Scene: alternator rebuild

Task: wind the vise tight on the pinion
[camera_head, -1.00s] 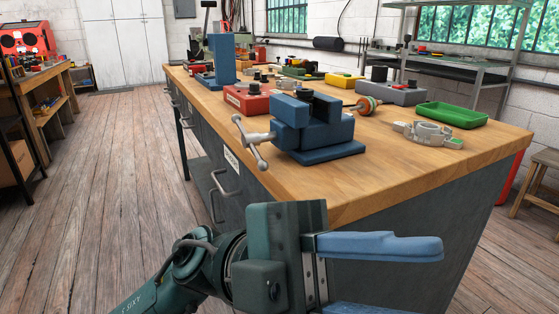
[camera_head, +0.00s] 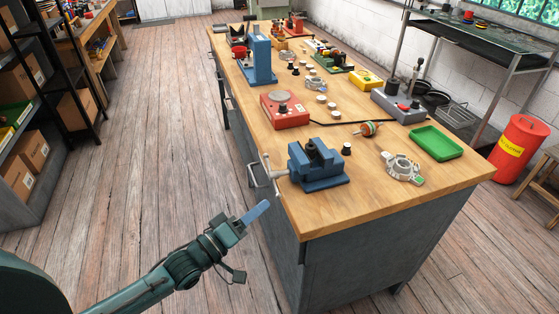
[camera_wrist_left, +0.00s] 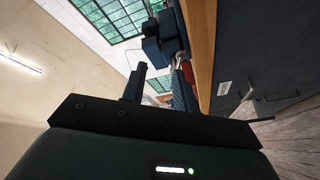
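The blue vise (camera_head: 322,181) stands at the bench's near left edge, with its grey handle bar (camera_head: 267,168) sticking out past the edge. A dark piece (camera_head: 313,148) sits at its jaws; I cannot tell whether that is the pinion or how tightly it is held. My left gripper (camera_head: 262,208) is empty, below and left of the handle and apart from it. In the left wrist view its two fingers (camera_wrist_left: 159,72) are spread, with the vise (camera_wrist_left: 160,45) and its handle (camera_wrist_left: 179,60) beyond them. My right gripper is not in view.
The wooden bench (camera_head: 300,209) also bears a small black cylinder (camera_head: 347,149), a ring-shaped metal housing (camera_head: 402,168), a copper rotor (camera_head: 370,129), a green tray (camera_head: 436,143) and a red box (camera_head: 286,115). The floor (camera_head: 170,170) left of the bench is clear.

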